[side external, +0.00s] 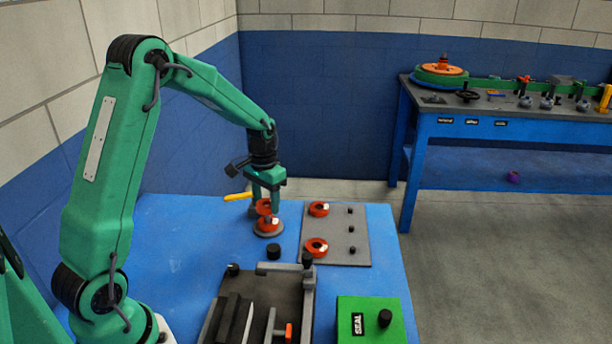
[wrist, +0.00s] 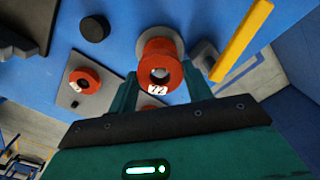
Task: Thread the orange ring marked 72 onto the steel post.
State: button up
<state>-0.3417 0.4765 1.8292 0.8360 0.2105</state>
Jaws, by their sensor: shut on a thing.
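My gripper (side external: 264,207) points down and is shut on the orange ring marked 72 (wrist: 160,88), which shows between the fingertips in the wrist view. The held ring (side external: 263,203) is above a round grey base (side external: 259,234). Another orange ring (side external: 268,226) lies on that base, and it also shows behind the held ring in the wrist view (wrist: 157,46). The steel post is mostly hidden by the rings and fingers. I cannot tell whether its tip is inside the held ring's hole.
A grey plate (side external: 345,225) to the right bears two orange rings (side external: 319,209) (side external: 316,247) and several black pegs. A black cylinder (side external: 273,252) stands in front of the base. A yellow bar (side external: 237,196) is beside my gripper. A fixture (side external: 270,290) and a green box (side external: 372,320) stand nearer.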

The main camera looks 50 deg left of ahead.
aim_at(266, 206)
jog(key=shift+f, duration=1.75)
dwell(1.8)
jog(key=o, duration=1.4)
jog(key=shift+r, duration=0.15)
jog(key=shift+r, duration=5.1)
